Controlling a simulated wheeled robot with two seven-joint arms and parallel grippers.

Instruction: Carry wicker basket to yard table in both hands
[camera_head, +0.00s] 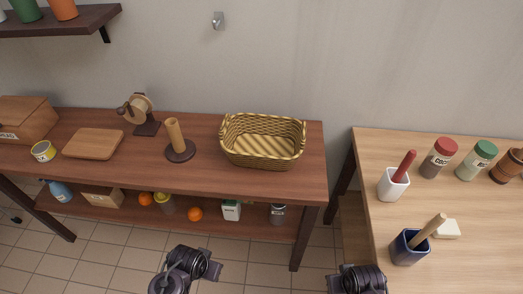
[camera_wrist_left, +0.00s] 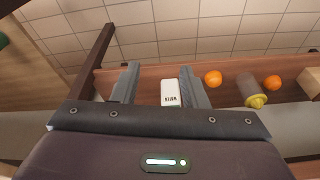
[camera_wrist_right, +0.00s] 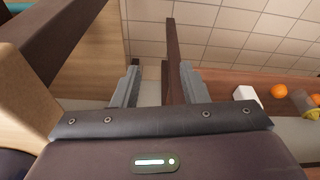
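The wicker basket (camera_head: 262,142) is woven, yellow-brown and empty. It stands upright near the right end of the reddish-brown table (camera_head: 210,186) in the head view. My left gripper (camera_head: 218,270) is in front of this table, below and left of the basket, touching nothing. In the left wrist view its fingers (camera_wrist_left: 157,86) are spread with nothing between them. My right gripper (camera_head: 358,280) is at the bottom edge of the head view, right of the table's end. In the right wrist view its fingers (camera_wrist_right: 160,86) are spread and empty. The basket shows in neither wrist view.
A paper-towel style stand (camera_head: 178,143), a tape-like dispenser (camera_head: 143,112) and a cutting board (camera_head: 94,143) share the table left of the basket. A lower shelf (camera_head: 180,212) holds oranges and containers. A lighter wood table (camera_head: 450,190) with jars and utensil pots stands right, past a gap.

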